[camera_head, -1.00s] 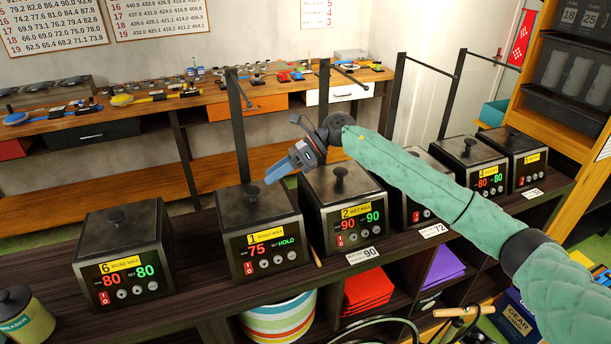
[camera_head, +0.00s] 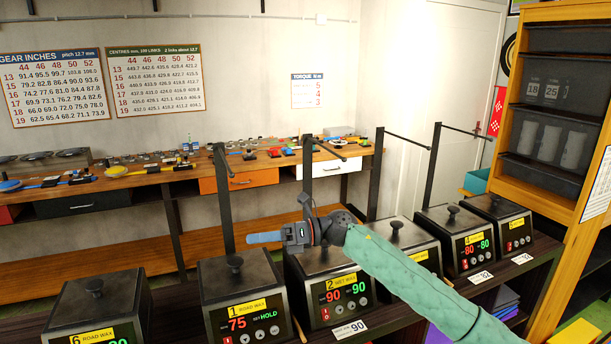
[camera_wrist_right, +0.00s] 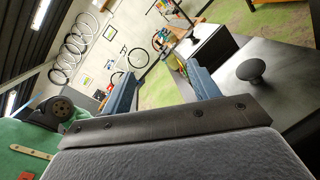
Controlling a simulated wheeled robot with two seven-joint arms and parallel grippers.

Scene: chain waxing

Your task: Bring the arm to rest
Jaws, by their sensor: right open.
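My right arm, in a green sleeve, reaches in from the lower right in the head view. Its right gripper (camera_head: 264,238) is above the wax pots, near the "2 WET WAX" pot (camera_head: 335,300) and the "1 ROAD WAX" pot (camera_head: 246,318), pointing left. In the right wrist view its two blue fingers (camera_wrist_right: 162,88) stand wide apart with nothing between them. A black lid knob (camera_wrist_right: 251,70) shows beside the right finger in that view. My left gripper is not in view.
The "6 ROAD WAX" pot (camera_head: 100,318) stands at the lower left, and more pots (camera_head: 462,238) stand to the right. Dark upright posts with rods (camera_head: 375,180) rise behind the pots. A wooden workbench (camera_head: 150,180) lies behind. A shelf unit (camera_head: 560,60) stands at the right.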

